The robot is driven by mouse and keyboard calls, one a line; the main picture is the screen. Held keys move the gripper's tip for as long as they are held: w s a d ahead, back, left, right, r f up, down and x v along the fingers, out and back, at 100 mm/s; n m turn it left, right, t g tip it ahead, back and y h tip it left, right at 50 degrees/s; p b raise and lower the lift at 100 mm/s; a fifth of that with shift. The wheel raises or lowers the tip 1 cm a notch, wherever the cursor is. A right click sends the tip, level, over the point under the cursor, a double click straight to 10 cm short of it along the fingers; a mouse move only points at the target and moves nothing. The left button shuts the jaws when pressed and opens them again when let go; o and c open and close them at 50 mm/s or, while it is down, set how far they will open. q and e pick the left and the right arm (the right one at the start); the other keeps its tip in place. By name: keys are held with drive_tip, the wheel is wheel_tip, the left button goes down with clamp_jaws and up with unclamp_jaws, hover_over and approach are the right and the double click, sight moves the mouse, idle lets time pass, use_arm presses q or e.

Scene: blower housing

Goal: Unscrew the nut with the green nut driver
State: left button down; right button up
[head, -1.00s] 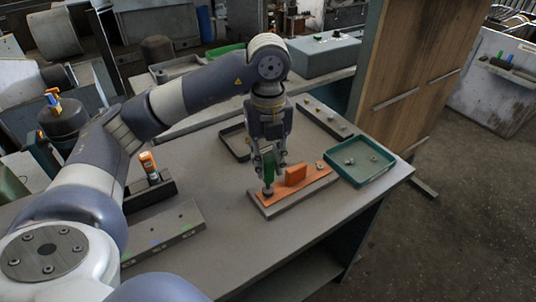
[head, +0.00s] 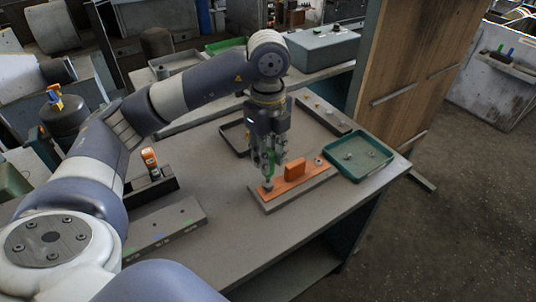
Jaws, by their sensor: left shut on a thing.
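My left gripper (head: 272,160) is shut on the green nut driver (head: 270,168) and holds it upright over the left end of the orange housing plate (head: 307,178). The driver's lower end is down at the plate; the nut under it is hidden, so I cannot tell whether they touch. The plate lies on a grey block (head: 285,202) and carries an upright orange block (head: 294,171). A small metal nut or stud (head: 318,161) shows at the plate's right end. My right gripper is not in view.
A green tray (head: 385,176) with small metal parts stands right of the housing. A dark tray (head: 232,145) and a strip with small parts (head: 323,117) lie behind. An orange-topped tool (head: 151,163) stands in a dark holder at left.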

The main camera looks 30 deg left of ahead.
use_arm(q)
drive_tip(key=shift+r+p, duration=2.8)
drive_tip(key=shift+r, duration=1)
drive_tip(key=shift+f, duration=0.1)
